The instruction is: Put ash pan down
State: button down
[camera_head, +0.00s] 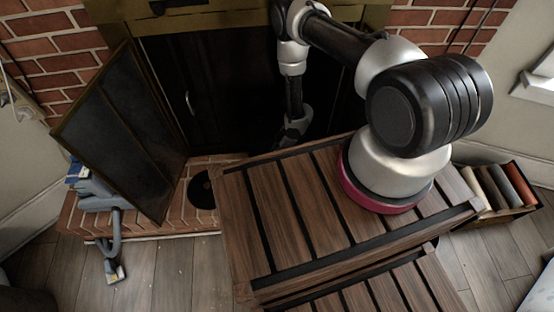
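No ash pan can be made out for certain in the head view. My arm reaches over to the dark fireplace opening (225,85) and bends down in front of it. Its lower end passes behind the slatted wooden top that my arm stands on. My gripper is hidden there, so its fingers and anything in them cannot be seen. A flat black round thing (202,190) lies on the brick hearth (180,222), left of the wooden top; I cannot tell what it is.
A dark framed screen (120,135) leans at the hearth's left. A blue-grey vacuum-like device (95,190) stands beside it, its hose reaching the plank floor (170,270). A box of coloured cylinders or books (500,190) is at right. Floor at front left is clear.

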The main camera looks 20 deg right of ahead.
jog(key=shift+f, duration=2.95)
jog(key=shift+f, duration=0.15)
jog(key=c, duration=1.5)
grip_release()
jog(key=v, duration=1.2)
